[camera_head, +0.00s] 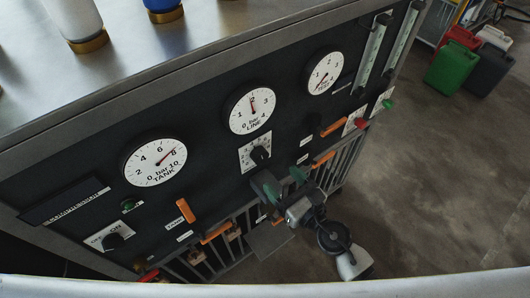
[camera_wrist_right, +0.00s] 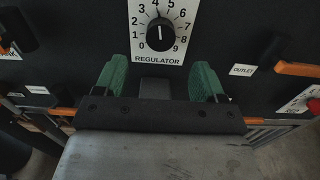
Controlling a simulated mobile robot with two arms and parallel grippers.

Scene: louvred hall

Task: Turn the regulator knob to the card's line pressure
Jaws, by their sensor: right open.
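The black regulator knob (camera_head: 259,154) sits on a white scale plate below the LINE gauge (camera_head: 252,109). In the right wrist view the knob (camera_wrist_right: 160,36) is upright, its mark pointing roughly up, near 4 to 5. The LINE needle points up, near 2. My right gripper (camera_head: 283,186) is just below the plate. Its green fingers (camera_wrist_right: 160,72) are open and empty, with the knob ahead of the gap, not between them. I cannot make out a card with a line pressure. My left gripper is not in view.
The TANK gauge (camera_head: 155,160) is at left, and another gauge (camera_head: 325,73) is at right. Orange handles (camera_head: 333,127) flank the knob area, and an OUTLET label (camera_wrist_right: 243,70) is to its right. Bottles stand on the bench top (camera_head: 150,45). Jerrycans (camera_head: 455,69) stand on the floor.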

